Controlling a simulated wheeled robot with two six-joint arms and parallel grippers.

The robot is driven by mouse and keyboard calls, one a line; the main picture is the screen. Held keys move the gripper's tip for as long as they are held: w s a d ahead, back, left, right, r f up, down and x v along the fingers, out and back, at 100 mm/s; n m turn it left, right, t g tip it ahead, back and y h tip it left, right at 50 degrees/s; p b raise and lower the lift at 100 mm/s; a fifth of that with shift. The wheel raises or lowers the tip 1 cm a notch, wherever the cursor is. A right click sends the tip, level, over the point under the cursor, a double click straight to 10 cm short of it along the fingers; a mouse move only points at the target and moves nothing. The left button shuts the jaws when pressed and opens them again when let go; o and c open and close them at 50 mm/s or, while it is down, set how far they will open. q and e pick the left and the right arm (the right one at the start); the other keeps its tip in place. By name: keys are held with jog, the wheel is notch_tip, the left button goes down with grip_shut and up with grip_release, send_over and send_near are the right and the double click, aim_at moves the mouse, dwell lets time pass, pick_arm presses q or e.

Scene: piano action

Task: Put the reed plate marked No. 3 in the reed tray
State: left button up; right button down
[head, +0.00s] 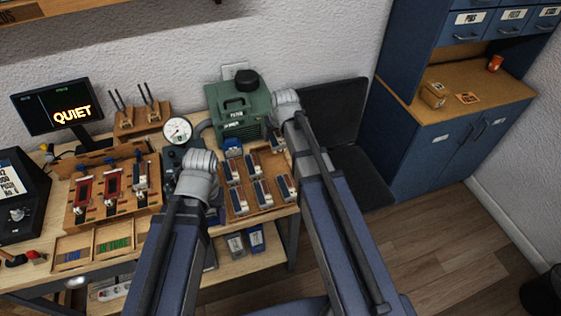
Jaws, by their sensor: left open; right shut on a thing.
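A wooden tray (248,214) with several dark reed plates (262,193) stands at the right end of the bench, and I take it for the reed tray. The numbers on the plates are too small to read. My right gripper (281,132) is at the tray's back right corner, its fingers mostly hidden by my wrist. It is shut on what looks like a reed plate (277,144), slightly above the row. I cannot tell whether this plate touches the tray. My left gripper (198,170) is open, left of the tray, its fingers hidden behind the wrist.
A wooden rack (120,203) with red-framed pieces stands to the left, with two small labelled bins (72,256) before it. A dial gauge (177,130) and green machine (238,108) stand behind. A monitor (58,108) reads QUIET. A blue cabinet (430,150) stands right.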

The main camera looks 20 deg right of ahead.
notch_tip(320, 180, down, 2)
jog(key=shift+w+a+f+b, duration=0.1)
jog(key=shift+w+b, duration=0.05)
jog(key=shift+b, duration=0.5)
pick_arm(q)
notch_tip(320, 180, down, 8)
jog(key=b, duration=0.6)
jog(key=shift+a+f, duration=0.1)
jog(key=shift+f, duration=0.05)
pick_arm(e)
send_over(274, 161)
jog(key=s, duration=0.1)
jog(key=f, duration=0.6)
jog(key=shift+s, duration=0.2)
jog(key=shift+f, duration=0.1)
pick_arm(q)
notch_tip(274, 161, down, 4)
jog(key=b, duration=0.3)
jog(key=shift+r+b, duration=0.2)
jog(key=shift+b, duration=0.1)
pick_arm(e)
notch_tip(274, 161, down, 4)
jog(key=shift+r, duration=0.25)
jog(key=shift+f, duration=0.2)
jog(key=shift+c, duration=2.1)
grip_release()
pick_arm(q)
jog(key=shift+f, duration=0.15)
